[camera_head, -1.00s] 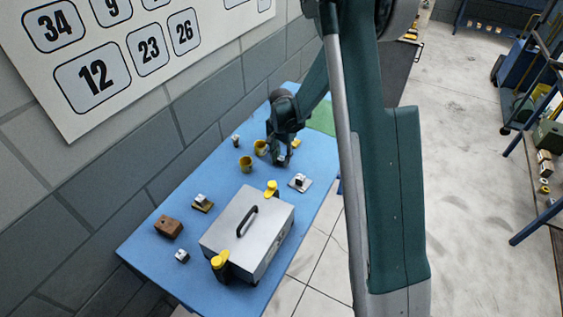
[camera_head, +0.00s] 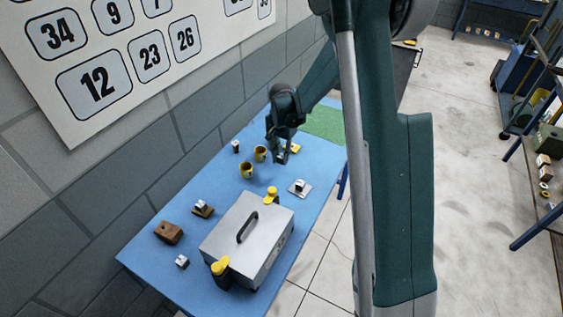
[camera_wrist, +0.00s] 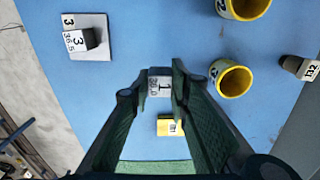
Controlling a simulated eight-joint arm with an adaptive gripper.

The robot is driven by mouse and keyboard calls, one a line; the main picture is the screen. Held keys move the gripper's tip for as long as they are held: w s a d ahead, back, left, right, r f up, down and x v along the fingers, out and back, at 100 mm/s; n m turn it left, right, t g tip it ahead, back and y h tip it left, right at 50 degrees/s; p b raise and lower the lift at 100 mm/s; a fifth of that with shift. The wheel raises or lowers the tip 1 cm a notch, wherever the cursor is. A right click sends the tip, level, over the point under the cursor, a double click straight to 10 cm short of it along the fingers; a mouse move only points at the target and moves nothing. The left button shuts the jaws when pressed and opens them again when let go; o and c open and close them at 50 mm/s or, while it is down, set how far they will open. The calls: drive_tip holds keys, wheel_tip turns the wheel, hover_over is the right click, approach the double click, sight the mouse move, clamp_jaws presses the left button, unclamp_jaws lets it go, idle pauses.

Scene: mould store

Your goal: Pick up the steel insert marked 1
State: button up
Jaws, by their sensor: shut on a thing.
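The steel insert marked 1 (camera_wrist: 160,84) is a small pale block with a black 1 on its face, in the middle of the wrist view. My gripper (camera_wrist: 162,88) is shut on it, with a green-lined finger on each side. In the head view my gripper (camera_head: 281,157) is over the far part of the blue table, and it mostly hides the insert. The insert seems to be held above the table. A yellow block or plate (camera_wrist: 170,127) with a small label lies just beyond it, apart from it.
Insert 3 (camera_wrist: 82,39) stands on a pale plate. Two yellow cups (camera_wrist: 235,80) and a dark piece with a white label (camera_wrist: 300,66) are nearby. A grey lidded box (camera_head: 260,250) and a brown block (camera_head: 168,231) stand nearer. A green area (camera_head: 323,124) covers the far end.

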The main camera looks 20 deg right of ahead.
sight(282, 155)
drive_tip(key=shift+r, duration=2.65)
